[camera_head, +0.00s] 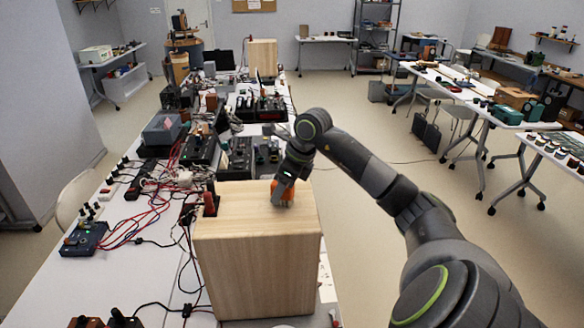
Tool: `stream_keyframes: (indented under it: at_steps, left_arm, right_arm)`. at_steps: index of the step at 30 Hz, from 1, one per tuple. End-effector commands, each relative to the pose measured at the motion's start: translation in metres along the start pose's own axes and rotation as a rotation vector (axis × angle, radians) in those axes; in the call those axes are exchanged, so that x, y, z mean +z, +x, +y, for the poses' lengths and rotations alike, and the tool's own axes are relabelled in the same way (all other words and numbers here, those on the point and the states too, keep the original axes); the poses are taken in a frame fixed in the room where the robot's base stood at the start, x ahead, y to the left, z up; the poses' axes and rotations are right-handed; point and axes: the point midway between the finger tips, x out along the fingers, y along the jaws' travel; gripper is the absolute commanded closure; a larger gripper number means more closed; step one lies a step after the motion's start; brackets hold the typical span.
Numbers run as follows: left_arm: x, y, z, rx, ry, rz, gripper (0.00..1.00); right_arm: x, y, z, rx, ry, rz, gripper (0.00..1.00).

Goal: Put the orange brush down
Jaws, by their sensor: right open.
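The orange brush (289,191) is on top of the light wooden speaker box (258,270), near the back right of its top face. My right gripper (281,196) points down at the brush, with its jaws open. The gripper partly covers the brush, so I cannot tell whether the fingers touch it. My left gripper is not in view.
The long white table (95,262) carries cables, a blue control box (84,238) and dark electronic units (198,148) left of and behind the wooden box. Another wooden box (263,58) stands at the table's far end. Open floor lies to the right.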

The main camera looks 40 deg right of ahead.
Motion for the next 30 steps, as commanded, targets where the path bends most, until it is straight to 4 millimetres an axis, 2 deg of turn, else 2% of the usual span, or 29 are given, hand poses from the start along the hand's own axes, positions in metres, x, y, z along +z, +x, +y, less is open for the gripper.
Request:
stream_keyframes:
  at_steps: [1,9,16,21,30]
  left_arm:
    - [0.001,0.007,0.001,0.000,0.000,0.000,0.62]
    - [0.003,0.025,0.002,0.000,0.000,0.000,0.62]
    - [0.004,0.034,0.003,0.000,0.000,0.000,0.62]
    - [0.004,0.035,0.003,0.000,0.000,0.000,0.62]
    - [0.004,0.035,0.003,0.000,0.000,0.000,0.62]
  right_arm:
    - [-0.002,-0.007,-0.001,-0.006,-0.002,0.000,0.49]
    - [-0.001,-0.059,-0.001,-0.007,0.000,-0.001,0.49]
    - [-0.001,-0.093,0.000,-0.004,0.000,-0.001,0.49]
    - [-0.001,-0.103,0.000,-0.001,0.001,0.001,0.49]
    - [-0.001,-0.104,0.001,0.000,0.001,0.001,0.49]
